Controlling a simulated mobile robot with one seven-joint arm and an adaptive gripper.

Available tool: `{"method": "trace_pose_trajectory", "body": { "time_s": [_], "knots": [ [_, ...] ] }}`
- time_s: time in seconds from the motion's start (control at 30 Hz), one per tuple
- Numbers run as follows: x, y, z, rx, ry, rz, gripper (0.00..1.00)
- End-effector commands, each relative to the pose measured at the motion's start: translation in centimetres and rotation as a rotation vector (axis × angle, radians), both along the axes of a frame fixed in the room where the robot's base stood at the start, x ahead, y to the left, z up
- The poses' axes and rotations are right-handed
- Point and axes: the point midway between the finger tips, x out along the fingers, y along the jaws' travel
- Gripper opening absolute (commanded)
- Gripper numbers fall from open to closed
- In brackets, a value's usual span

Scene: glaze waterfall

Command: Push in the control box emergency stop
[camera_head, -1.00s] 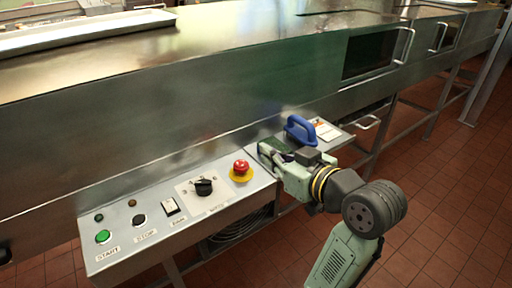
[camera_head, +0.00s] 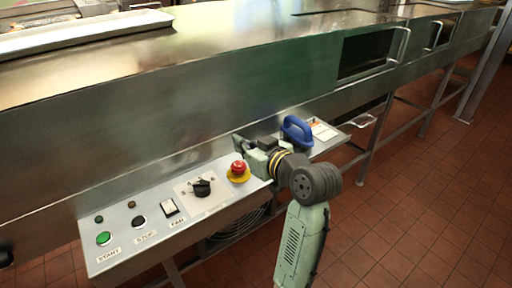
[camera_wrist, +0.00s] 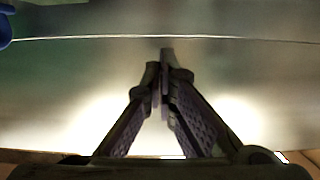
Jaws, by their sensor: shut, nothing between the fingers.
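The emergency stop is a red mushroom button (camera_head: 238,167) on a yellow base, near the right end of the grey sloping control box (camera_head: 135,247). In the head view my gripper (camera_head: 239,145) is just above and behind the button in the picture, close to the metal wall. I cannot tell from this view how far apart they are. In the wrist view my gripper (camera_wrist: 165,70) has its fingers together at the tips, with nothing between them. It faces a bare metal surface there. The button does not show in the wrist view.
The control box also carries a black rotary knob (camera_head: 202,187), a fan switch (camera_head: 169,208), a black stop button (camera_head: 138,221) and a green start button (camera_head: 103,239). A blue handle (camera_head: 298,130) stands right of my gripper. The long metal machine wall (camera_head: 150,125) rises behind.

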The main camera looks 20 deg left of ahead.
Motion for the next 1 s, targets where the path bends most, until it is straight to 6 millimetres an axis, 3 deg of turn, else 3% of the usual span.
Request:
{"method": "trace_pose_trajectory", "body": {
  "time_s": [0.03, 0.23, 0.73, 1.0],
  "knots": [
    [-0.1, -0.2, -1.1, 0.000, 0.010, -0.002, 0.00],
    [-0.1, -0.3, -3.2, 0.001, 0.005, -0.002, 0.00],
    [-0.2, -0.3, -4.0, 0.001, 0.001, -0.002, 0.00],
    [-0.2, -0.3, -6.4, 0.000, 0.005, -0.002, 0.00]
  ]
}}
